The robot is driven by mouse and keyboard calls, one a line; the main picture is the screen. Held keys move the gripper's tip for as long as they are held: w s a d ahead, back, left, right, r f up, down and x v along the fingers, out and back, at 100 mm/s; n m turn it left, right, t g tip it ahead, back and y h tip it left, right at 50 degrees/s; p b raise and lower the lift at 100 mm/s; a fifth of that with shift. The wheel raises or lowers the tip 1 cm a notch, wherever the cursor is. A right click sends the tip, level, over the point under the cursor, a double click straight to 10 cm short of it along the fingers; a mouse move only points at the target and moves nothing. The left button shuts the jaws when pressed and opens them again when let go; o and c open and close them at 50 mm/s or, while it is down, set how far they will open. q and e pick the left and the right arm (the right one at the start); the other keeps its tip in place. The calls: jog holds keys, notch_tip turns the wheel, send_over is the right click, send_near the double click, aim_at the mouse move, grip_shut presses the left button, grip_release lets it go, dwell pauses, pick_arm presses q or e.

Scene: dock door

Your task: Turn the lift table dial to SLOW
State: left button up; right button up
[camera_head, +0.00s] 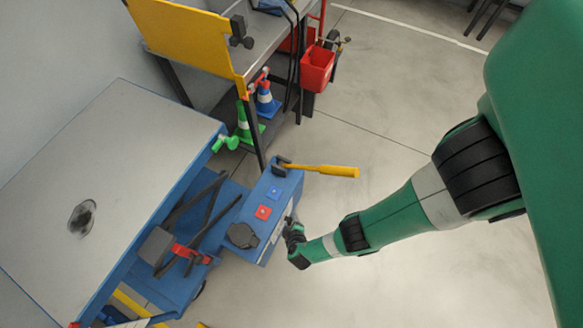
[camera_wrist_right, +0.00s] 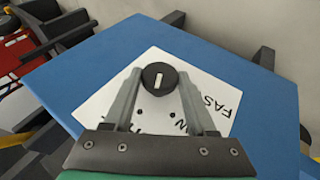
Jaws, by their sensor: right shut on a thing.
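The lift table has a grey top (camera_head: 110,170) and a blue base at left in the head view. Its blue control box (camera_head: 268,205) stands beside it; the box also fills the right wrist view (camera_wrist_right: 250,85). A black dial (camera_wrist_right: 160,76) with a white line sits on the box's white label plate (camera_wrist_right: 108,97). The line runs nearly up and down in the picture. FAS lettering shows upside down at right; other words are partly hidden by a finger. My right gripper (camera_head: 290,233) is at the box's side face, its fingers shut on the dial. My left gripper is not in view.
A hammer with a yellow handle (camera_head: 325,170) lies on the box top and sticks out over the floor. Red (camera_head: 263,212) and blue (camera_head: 274,193) buttons sit on top. A workbench with a red bin (camera_head: 316,68) and cones stands behind. Floor at right is clear.

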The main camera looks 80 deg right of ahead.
jog(key=shift+f, duration=0.15)
dwell(0.5)
jog(key=o, duration=1.4)
jog(key=shift+a, duration=0.15)
jog(key=shift+c, duration=0.2)
jog(key=shift+r+p, duration=0.3)
jog(key=shift+r, duration=0.05)
jog(key=p+v, duration=0.8)
jog(key=v, duration=0.3)
jog(key=shift+p, duration=0.4)
jog(key=shift+s+f, duration=0.15)
